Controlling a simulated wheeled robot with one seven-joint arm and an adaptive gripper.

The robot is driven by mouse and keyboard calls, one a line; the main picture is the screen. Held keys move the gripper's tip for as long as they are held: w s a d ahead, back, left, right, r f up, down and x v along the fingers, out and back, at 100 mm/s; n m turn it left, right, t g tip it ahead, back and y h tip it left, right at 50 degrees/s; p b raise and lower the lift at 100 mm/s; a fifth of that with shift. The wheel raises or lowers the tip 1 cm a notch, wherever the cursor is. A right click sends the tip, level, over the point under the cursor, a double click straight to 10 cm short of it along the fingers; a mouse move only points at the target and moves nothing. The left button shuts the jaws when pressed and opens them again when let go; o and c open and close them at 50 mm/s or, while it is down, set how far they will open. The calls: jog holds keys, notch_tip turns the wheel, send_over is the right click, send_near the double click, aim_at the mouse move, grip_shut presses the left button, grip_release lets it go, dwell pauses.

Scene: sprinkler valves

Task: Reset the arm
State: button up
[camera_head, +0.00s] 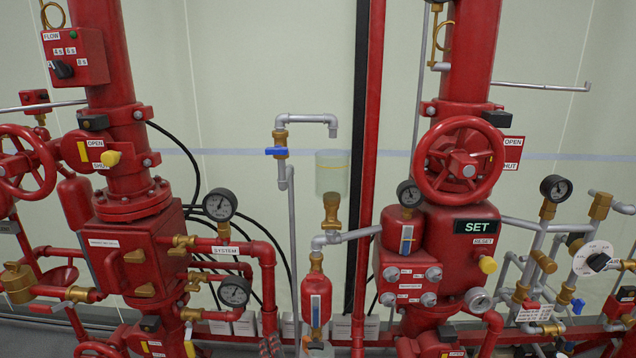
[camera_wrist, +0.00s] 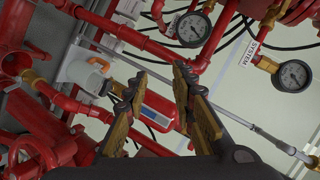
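My gripper (camera_wrist: 160,92) shows in the wrist view, with its two brass-coloured fingers apart and nothing between them. Behind the fingers is a red cylinder with a white and blue label (camera_wrist: 155,118); the gripper does not visibly touch it. A gauge marked SYSTEM (camera_wrist: 292,75) and another gauge (camera_wrist: 193,30) show beyond the fingers. The wrist view is tilted against the scene. My arm and gripper are not in the head view.
Red valve assemblies stand at left (camera_head: 130,240) and right (camera_head: 450,240) in the head view. Round red handwheels (camera_head: 459,160) and (camera_head: 25,162) jut out. A grey pipe with a blue-handled tap (camera_head: 277,151) stands between them. Bare wall shows behind.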

jog(key=s+a+f+n+g+y, duration=0.1)
jog(key=s+f+n+g+y, duration=0.1)
jog(key=s+n+g, duration=0.45)
jog(key=s+d+r+n+g+h+p, duration=0.25)
jog(key=s+d+n, duration=0.25)
jog(key=s+d, duration=0.4)
jog(key=s+d+r+m+h+p, duration=0.1)
jog(key=s+d+r+h+p, duration=0.1)
jog(key=d+r, duration=0.4)
jog(key=s+d+r+m+t+h+p, duration=0.1)
jog(key=d+r, duration=0.5)
jog(key=d, duration=0.8)
jog(key=shift+s+r+h+p, duration=0.2)
jog(key=shift+s+h+p, duration=0.15)
jog(key=shift+s+p, duration=0.65)
jog(key=shift+s, duration=0.1)
dwell(2.4)
